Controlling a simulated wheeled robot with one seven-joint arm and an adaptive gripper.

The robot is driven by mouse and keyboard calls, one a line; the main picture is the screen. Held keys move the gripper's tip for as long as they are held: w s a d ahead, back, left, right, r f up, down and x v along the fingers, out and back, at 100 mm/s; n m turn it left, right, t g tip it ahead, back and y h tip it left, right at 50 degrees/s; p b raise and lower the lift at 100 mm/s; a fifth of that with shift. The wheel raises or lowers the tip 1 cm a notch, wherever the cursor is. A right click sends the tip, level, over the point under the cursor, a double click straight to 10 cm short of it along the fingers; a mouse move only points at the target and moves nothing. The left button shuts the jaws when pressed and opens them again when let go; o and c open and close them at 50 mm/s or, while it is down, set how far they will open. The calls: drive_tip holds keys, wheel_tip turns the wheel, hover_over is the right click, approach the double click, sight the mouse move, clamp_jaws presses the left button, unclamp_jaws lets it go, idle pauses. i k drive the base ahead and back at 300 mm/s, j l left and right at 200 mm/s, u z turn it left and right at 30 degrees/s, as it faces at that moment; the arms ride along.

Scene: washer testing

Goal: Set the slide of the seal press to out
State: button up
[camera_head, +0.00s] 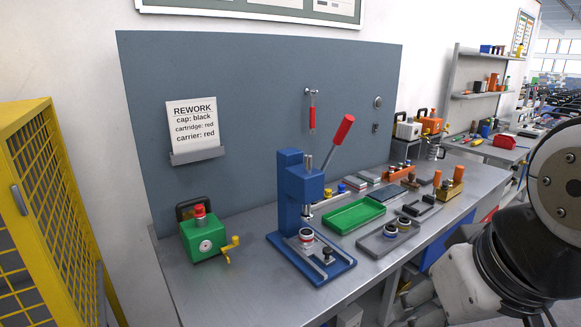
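The blue seal press (290,190) stands on the bench in the middle of the view, with a red-gripped lever (342,130) raised toward the upper right. A small pale part with a red band (306,236) sits on the slide, below the press ram. I cannot tell the slide's exact position along its track. My arm enters at the right edge, apart from the press; my gripper's fingers are not visible.
A green box with a yellow crank (203,236) stands left of the press. A green tray (356,214) and a grey fixture with round parts (390,236) lie to its right. A yellow mesh cage (40,210) stands at far left. The bench's front strip is clear.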

sight(321, 252)
drive_tip(key=i+l, duration=0.3)
drive_tip(key=i, duration=0.15)
drive_tip(key=i+l+z, duration=0.15)
drive_tip(key=i+l, duration=0.2)
drive_tip(key=i, duration=0.15)
